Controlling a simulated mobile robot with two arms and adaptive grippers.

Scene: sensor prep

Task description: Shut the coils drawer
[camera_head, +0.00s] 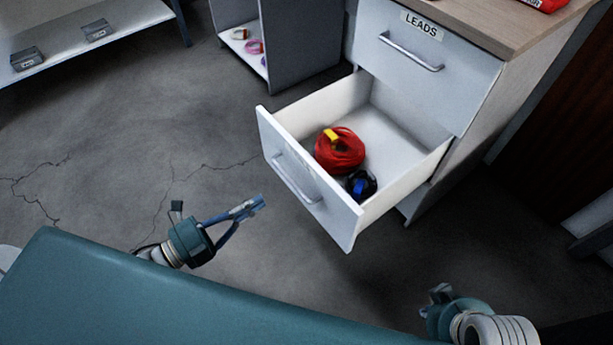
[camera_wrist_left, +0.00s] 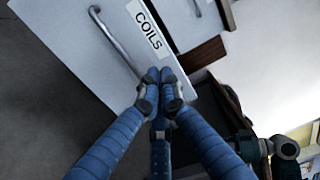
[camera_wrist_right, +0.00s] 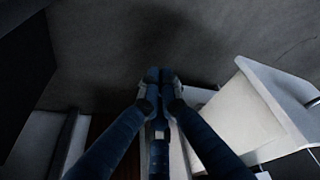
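The coils drawer (camera_head: 305,185) stands pulled well out below the LEADS drawer in the head view. It holds a red coil with a yellow band (camera_head: 338,155) and a smaller blue and black coil (camera_head: 361,184). Its front, with a bar handle (camera_wrist_left: 116,42) and a COILS label (camera_wrist_left: 147,28), shows in the left wrist view. My left gripper (camera_head: 250,207) is shut and empty, in front of the drawer's face and apart from the handle. My right gripper (camera_head: 440,294) is shut and empty, low at the right. The open drawer shows beside it in the right wrist view (camera_wrist_right: 265,105).
The LEADS drawer (camera_head: 430,60) above is closed. A wooden top (camera_head: 490,22) carries a red item (camera_head: 543,3). An open shelf unit (camera_head: 305,40) and a low shelf with grey boxes (camera_head: 95,30) stand at the back. The floor left of the drawer is clear.

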